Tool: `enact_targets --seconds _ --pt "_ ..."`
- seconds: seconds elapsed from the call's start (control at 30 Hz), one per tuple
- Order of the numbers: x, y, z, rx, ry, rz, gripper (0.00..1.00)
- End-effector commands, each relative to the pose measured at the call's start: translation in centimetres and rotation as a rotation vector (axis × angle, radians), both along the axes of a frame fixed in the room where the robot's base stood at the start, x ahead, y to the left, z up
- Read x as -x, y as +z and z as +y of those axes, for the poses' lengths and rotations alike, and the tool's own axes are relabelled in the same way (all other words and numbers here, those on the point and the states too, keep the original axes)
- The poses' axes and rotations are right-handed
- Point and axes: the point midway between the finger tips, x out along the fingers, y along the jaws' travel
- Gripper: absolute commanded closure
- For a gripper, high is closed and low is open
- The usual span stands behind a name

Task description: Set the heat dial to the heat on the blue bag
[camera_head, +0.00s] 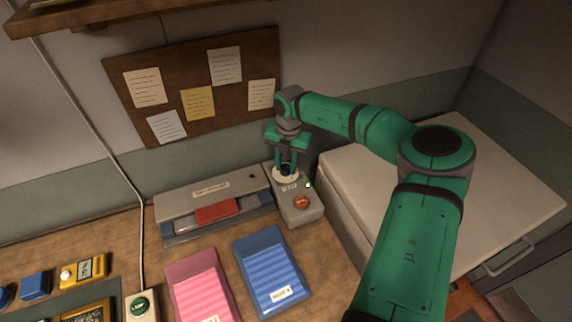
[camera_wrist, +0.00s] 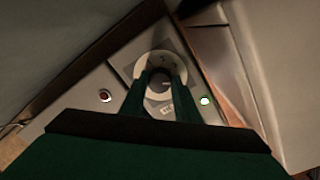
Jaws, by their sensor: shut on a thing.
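The heat dial (camera_wrist: 160,82) sits on a pale round plate at the back end of a grey control box (camera_head: 306,214). My gripper (camera_head: 287,168) points down at it and is shut on the dial knob. The blue bag (camera_head: 271,270) lies flat on the bench in front of the box, with light stripes and a small pale label (camera_head: 281,294). The label's print is too small to read here.
A grey sealer (camera_head: 170,207) with a red bar (camera_head: 217,211) stands left of the control box. A pink bag (camera_head: 196,283) lies left of the blue one. A large pale chest (camera_head: 345,180) stands close on the right.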

Motion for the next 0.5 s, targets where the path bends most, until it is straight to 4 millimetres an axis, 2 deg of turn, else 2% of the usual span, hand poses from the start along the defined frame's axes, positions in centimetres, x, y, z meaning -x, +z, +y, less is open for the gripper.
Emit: enact_targets --seconds 0.1,0.13,0.2,0.5 --pt "-0.09 0.14 0.05 -0.001 0.0 -0.003 0.94" --pt "-0.09 0.14 0.05 -0.001 0.001 -0.003 0.69" --pt "-0.09 0.13 0.04 -0.001 0.001 -0.003 0.53" --pt "-0.05 0.11 0.01 -0.001 0.001 -0.001 0.53"
